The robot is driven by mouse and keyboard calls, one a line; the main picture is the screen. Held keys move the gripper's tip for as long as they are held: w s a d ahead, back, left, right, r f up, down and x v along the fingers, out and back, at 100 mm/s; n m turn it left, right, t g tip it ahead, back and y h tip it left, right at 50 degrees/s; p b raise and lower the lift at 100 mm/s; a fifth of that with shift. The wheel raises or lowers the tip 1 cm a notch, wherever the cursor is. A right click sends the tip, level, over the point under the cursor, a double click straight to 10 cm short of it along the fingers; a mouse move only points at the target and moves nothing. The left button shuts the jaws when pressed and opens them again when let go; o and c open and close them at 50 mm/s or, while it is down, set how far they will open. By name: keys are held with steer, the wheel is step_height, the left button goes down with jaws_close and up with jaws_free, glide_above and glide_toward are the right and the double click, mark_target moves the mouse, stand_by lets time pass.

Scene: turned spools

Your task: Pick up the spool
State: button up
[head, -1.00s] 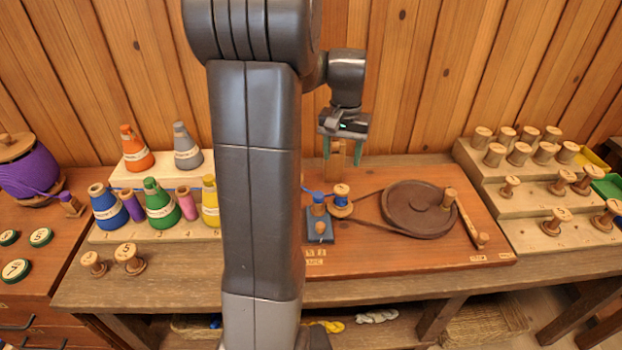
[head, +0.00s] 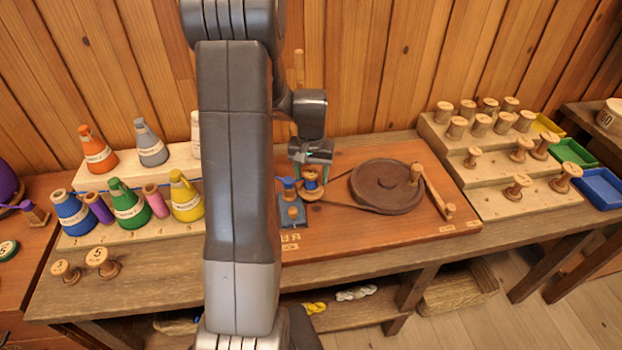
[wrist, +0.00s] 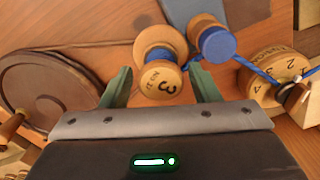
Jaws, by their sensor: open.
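The spool (head: 311,188) is wooden with a band of blue thread and stands on the winding board beside the big wheel. In the wrist view the spool (wrist: 160,47) shows its pale end, marked 3, between the two fingers. My gripper (head: 311,171) is open just above and around the spool's upper part in the head view. In the wrist view my gripper (wrist: 161,80) has a green finger on each side of the spool, with a gap on both sides. The spool's foot is partly hidden.
A blue-topped post (wrist: 216,43) stands close beside the spool, near the right finger. The dark wheel (head: 386,187) with its belt lies to the right in the head view. Thread cones (head: 128,205) stand left; several bare spools (head: 515,187) stand on the right rack.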

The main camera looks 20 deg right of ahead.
steer(key=shift+f, duration=0.65)
steer(key=c, duration=0.9)
steer(key=shift+o, duration=0.2)
steer(key=shift+r, duration=0.1)
